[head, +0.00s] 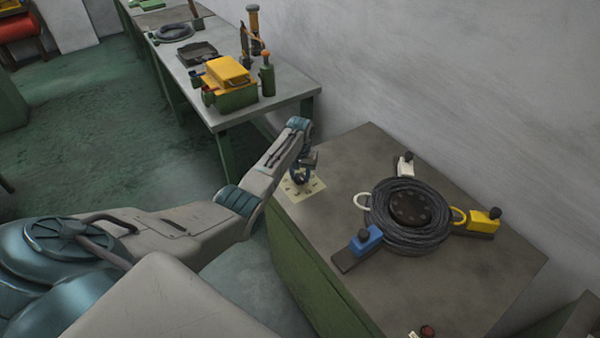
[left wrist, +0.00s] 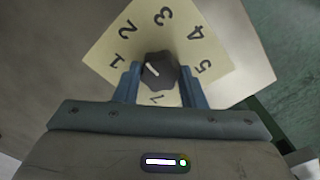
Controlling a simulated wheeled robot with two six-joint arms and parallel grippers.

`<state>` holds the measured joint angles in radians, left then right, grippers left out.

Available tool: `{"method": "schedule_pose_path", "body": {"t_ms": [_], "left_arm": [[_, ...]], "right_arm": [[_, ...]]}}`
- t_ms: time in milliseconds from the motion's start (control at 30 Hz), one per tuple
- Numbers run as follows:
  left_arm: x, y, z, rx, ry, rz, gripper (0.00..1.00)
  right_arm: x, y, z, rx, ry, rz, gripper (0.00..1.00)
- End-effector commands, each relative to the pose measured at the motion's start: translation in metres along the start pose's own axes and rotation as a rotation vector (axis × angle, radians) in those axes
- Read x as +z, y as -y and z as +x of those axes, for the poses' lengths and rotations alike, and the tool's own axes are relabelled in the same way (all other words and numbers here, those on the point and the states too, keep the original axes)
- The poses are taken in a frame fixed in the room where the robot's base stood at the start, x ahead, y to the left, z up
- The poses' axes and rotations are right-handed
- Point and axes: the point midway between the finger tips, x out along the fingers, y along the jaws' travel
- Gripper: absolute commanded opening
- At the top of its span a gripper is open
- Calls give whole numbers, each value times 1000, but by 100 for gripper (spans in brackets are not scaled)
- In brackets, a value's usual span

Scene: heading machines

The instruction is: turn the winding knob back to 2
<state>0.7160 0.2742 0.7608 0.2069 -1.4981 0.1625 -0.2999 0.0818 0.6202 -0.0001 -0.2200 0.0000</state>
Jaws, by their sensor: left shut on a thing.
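The winding knob (left wrist: 162,78) is dark, with a white pointer line on top. It stands on a pale yellow dial plate (left wrist: 222,48) with black numbers around it. In the left wrist view the pointer slants to the upper left, roughly toward the 2; its exact setting is hard to tell. My left gripper (head: 303,172) is over the plate at the near left corner of the bench, shut on the knob, with one blue finger on each side. The lowest mark on the plate is partly hidden by the knob. My right gripper is out of view.
The bench top (head: 345,160) also holds a coil of dark cable (head: 405,235) with blue (head: 366,239), yellow (head: 484,219) and white (head: 405,166) blocks around it. A second table (head: 290,85) behind bears a yellow-and-green box (head: 230,88). A wall runs along the right.

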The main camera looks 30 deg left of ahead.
Motion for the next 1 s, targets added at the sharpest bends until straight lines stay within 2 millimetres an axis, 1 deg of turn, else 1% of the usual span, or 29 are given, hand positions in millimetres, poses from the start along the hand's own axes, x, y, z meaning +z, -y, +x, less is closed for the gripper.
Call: {"method": "schedule_pose_path", "body": {"t_ms": [233, 567, 600, 667, 700, 1000], "left_arm": [[-1, 0, -2, 0, -3, -33, 14], [-1, 0, -2, 0, -4, -33, 14], [-1, 0, -2, 0, -4, -33, 45], [-1, 0, -2, 0, -4, -33, 56], [-1, 0, -1, 0, -3, -33, 59], [-1, 0, -2, 0, -2, -33, 59]], "right_arm": [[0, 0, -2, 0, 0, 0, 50], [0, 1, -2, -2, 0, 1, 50], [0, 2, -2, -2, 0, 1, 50], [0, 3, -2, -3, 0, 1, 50], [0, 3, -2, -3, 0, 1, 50], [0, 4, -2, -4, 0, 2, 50]]}}
